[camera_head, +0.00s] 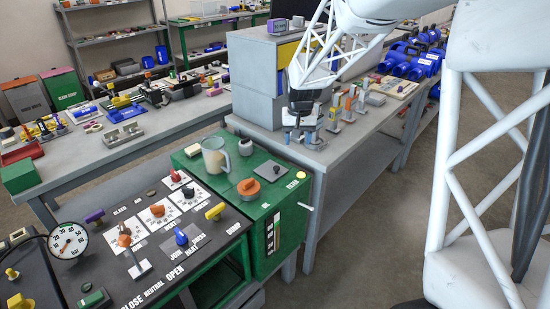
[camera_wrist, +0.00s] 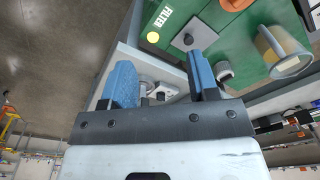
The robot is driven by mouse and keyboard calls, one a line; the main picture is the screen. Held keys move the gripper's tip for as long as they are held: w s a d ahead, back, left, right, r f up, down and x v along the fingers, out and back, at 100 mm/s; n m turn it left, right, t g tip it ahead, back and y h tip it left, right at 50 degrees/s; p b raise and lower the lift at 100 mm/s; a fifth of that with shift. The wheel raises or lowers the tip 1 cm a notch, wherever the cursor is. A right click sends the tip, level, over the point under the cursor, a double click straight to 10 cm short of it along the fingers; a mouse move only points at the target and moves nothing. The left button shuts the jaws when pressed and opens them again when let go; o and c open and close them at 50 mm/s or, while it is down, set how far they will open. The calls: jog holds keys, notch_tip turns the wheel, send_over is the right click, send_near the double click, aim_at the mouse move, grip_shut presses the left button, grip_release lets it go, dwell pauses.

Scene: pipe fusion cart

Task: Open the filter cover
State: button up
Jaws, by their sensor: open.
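The filter cover appears to be a dark grey square plate with a small knob (camera_head: 265,171) on top of the green unit. In the wrist view the plate (camera_wrist: 196,39) lies flat beside a FILTER label (camera_wrist: 166,17). My gripper (camera_head: 304,138) is over the grey workbench, behind and right of the plate in the head view. It is apart from the plate. In the wrist view its two blue fingers (camera_wrist: 160,65) are spread and no object is clearly held between them. The plate lies beyond the right finger there.
The green unit (camera_head: 285,240) also carries a clear jug (camera_head: 216,157), a round grey-topped piece (camera_head: 245,146), an orange knob (camera_head: 248,188) and a yellow button (camera_head: 300,175). Several upright coloured tools (camera_head: 348,102) stand on the workbench near my gripper. A black control panel (camera_head: 150,235) is at the left.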

send_over(277, 167)
jog(key=shift+g, duration=0.4)
notch_tip(277, 167, down, 14)
jog(key=shift+s+a+r, duration=0.1)
jog(key=shift+f, duration=3.95)
jog(key=shift+c, duration=0.5)
grip_shut()
